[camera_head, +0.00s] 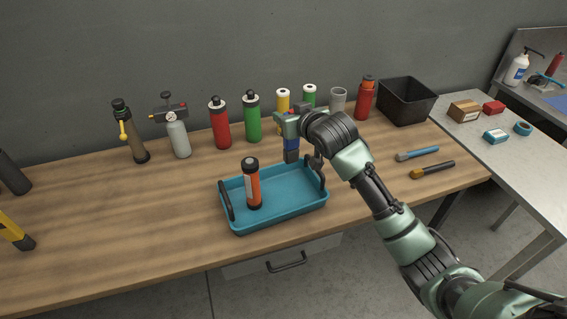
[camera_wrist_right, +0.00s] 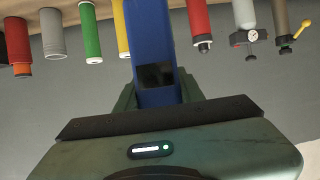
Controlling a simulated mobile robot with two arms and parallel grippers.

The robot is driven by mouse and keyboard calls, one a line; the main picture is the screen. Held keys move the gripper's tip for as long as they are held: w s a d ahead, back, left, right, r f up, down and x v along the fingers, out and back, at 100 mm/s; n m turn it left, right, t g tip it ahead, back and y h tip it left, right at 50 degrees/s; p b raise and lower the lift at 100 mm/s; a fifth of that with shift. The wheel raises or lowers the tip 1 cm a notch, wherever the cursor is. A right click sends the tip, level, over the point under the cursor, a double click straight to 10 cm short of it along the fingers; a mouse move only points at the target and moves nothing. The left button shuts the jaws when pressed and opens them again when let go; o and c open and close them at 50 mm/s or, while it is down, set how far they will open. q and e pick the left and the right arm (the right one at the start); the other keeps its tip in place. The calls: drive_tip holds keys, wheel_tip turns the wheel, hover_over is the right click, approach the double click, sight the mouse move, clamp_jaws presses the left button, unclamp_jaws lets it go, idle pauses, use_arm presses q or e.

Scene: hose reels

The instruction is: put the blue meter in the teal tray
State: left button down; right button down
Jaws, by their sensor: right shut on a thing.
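The blue meter (camera_head: 291,144) is held upright in my right gripper (camera_head: 291,127), over the back part of the teal tray. Its lower end is dark, and I cannot tell whether it touches the tray floor. In the right wrist view the blue meter (camera_wrist_right: 150,35) shows a dark screen and sits between the fingers of the right gripper (camera_wrist_right: 158,92). The teal tray (camera_head: 285,213) lies on the wooden bench with dark handles at both ends. My left gripper is not in view.
An orange canister (camera_head: 253,186) with black ends stands in the tray's left part. Bottles, including a green one (camera_head: 252,118) and a red one (camera_head: 219,125), line the back. A black bin (camera_head: 407,101) stands back right. Two brushes (camera_head: 418,154) lie right of my arm.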

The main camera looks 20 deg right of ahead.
wheel_tip(320, 180, down, 14)
drive_tip(key=p, duration=0.2)
drive_tip(key=shift+a+f, duration=0.1)
drive_tip(key=shift+f, duration=0.05)
drive_tip(key=c, duration=0.9)
unclamp_jaws()
drive_tip(key=shift+s, duration=0.1)
drive_tip(key=b+v, duration=0.1)
drive_tip(key=v, duration=1.1)
drive_tip(key=shift+b, duration=0.35)
